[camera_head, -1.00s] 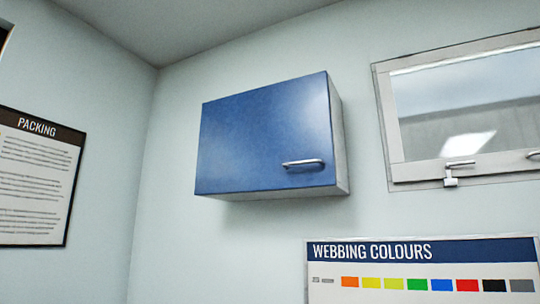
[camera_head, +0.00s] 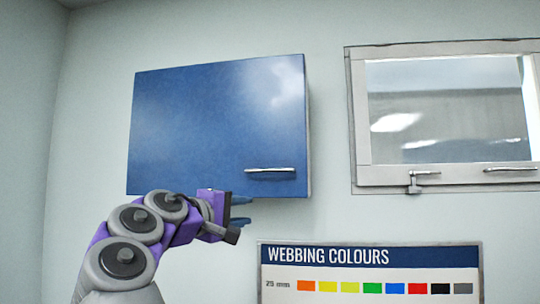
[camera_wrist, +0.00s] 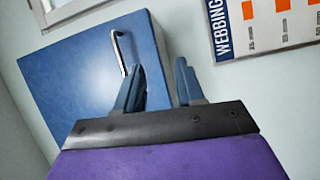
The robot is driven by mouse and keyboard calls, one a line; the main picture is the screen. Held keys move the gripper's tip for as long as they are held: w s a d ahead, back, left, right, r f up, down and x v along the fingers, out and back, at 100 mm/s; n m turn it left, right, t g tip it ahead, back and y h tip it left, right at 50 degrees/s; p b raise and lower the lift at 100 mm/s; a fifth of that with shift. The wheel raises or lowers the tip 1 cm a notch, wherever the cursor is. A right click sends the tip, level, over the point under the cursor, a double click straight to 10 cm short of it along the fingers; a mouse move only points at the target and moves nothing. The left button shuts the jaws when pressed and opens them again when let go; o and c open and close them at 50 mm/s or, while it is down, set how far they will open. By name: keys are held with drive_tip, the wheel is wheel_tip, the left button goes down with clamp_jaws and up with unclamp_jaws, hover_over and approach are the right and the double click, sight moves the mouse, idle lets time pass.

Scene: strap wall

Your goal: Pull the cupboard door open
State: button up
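The blue cupboard door (camera_head: 215,125) is closed on a wall cupboard, and it also shows in the wrist view (camera_wrist: 85,75). Its silver bar handle (camera_head: 270,170) sits at the lower right of the door; in the wrist view the handle (camera_wrist: 119,52) appears just beyond the left finger. My gripper (camera_head: 240,211) is at the cupboard's lower edge, left of and below the handle. In the wrist view my gripper (camera_wrist: 160,82) has its two blue-grey fingers apart with nothing seen between them. The handle is not between the fingers.
A framed window (camera_head: 445,120) with a latch is to the right of the cupboard. A webbing colours chart (camera_head: 370,270) hangs on the wall below and right. The wall between cupboard and window is bare.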

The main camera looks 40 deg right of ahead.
drive_tip(key=t+h+p, duration=0.1)
drive_tip(key=h+p, duration=0.1)
approach(269, 171)
drive_tip(key=shift+n, duration=0.4)
drive_tip(key=p+x, duration=0.7)
drive_tip(key=x, duration=0.3)
drive_tip(key=shift+w+d, duration=0.1)
drive_tip(key=shift+w, duration=0.15)
drive_tip(key=shift+d, duration=0.35)
drive_tip(key=shift+s+a+r+p, duration=0.1)
drive_tip(key=shift+p, duration=0.2)
drive_tip(key=shift+w+a, duration=0.2)
drive_tip(key=shift+a, duration=0.15)
drive_tip(key=shift+s+d, duration=0.1)
drive_tip(key=shift+d, duration=0.05)
drive_tip(key=c, duration=0.5)
clamp_jaws()
